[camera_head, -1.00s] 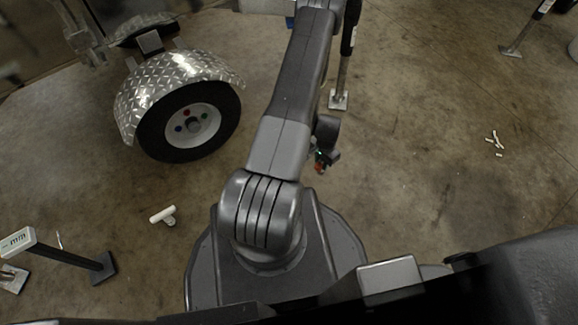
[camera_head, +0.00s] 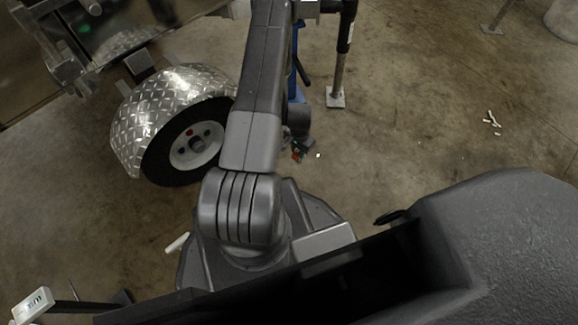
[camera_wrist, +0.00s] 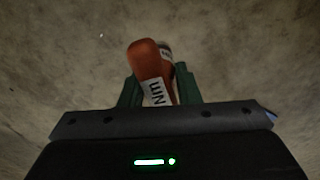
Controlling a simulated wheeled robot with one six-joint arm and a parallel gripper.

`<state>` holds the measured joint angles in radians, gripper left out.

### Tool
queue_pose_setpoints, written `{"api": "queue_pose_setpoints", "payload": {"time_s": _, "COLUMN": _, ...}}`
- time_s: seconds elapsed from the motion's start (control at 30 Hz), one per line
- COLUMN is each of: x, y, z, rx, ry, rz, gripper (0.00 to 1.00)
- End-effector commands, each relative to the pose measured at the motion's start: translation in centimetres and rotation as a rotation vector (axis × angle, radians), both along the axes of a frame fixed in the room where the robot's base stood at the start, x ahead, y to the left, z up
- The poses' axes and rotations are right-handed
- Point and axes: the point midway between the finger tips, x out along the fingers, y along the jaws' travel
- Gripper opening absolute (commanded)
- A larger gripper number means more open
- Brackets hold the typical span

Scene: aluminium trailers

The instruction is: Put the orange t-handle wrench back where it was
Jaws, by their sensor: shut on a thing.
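The orange t-handle wrench (camera_wrist: 148,62) is in my gripper (camera_wrist: 160,88) in the wrist view. Its orange handle carries a white label with dark letters and sits between the two green fingers, which are shut on it. The rest of the wrench is hidden or runs out of sight behind the handle. In the head view my gripper (camera_head: 300,150) shows small and dark beside my arm, with a spot of orange-red at it, above the concrete floor. The place where the wrench was cannot be made out.
A trailer wheel (camera_head: 194,145) under a diamond-plate fender (camera_head: 165,105) stands left of my arm. A grey post with a foot plate (camera_head: 337,92) and a blue stand (camera_head: 295,85) are ahead. White pieces (camera_head: 491,122) lie on the floor at right.

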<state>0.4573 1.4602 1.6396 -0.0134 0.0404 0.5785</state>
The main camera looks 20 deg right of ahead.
Motion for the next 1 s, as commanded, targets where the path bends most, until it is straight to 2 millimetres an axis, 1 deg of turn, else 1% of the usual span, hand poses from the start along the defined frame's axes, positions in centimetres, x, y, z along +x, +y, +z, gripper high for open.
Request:
{"api": "queue_pose_setpoints", "payload": {"time_s": 0.17, "x": -0.1, "y": 0.0, "z": -2.9, "rx": 0.001, "ry": 0.002, "rz": -0.001, "gripper": 0.00}}
{"api": "queue_pose_setpoints", "payload": {"time_s": 0.3, "x": -0.1, "y": 0.0, "z": -5.5, "rx": 0.001, "ry": 0.001, "rz": 0.000, "gripper": 0.00}}
{"api": "queue_pose_setpoints", "payload": {"time_s": 0.47, "x": -0.1, "y": 0.0, "z": -6.9, "rx": 0.001, "ry": 0.001, "rz": 0.000, "gripper": 0.00}}
{"api": "queue_pose_setpoints", "payload": {"time_s": 0.63, "x": -0.1, "y": 0.0, "z": -9.4, "rx": 0.002, "ry": 0.001, "rz": -0.001, "gripper": 0.00}}
{"api": "queue_pose_setpoints", "payload": {"time_s": 0.7, "x": -0.1, "y": 0.0, "z": -9.9, "rx": 0.001, "ry": 0.001, "rz": -0.001, "gripper": 0.00}}
{"api": "queue_pose_setpoints", "payload": {"time_s": 0.97, "x": 0.0, "y": 0.0, "z": -9.9, "rx": 0.001, "ry": -0.001, "rz": -0.001, "gripper": 0.00}}
{"api": "queue_pose_setpoints", "payload": {"time_s": 1.0, "x": 0.0, "y": 0.0, "z": -9.9, "rx": 0.001, "ry": -0.001, "rz": -0.001, "gripper": 0.35}}
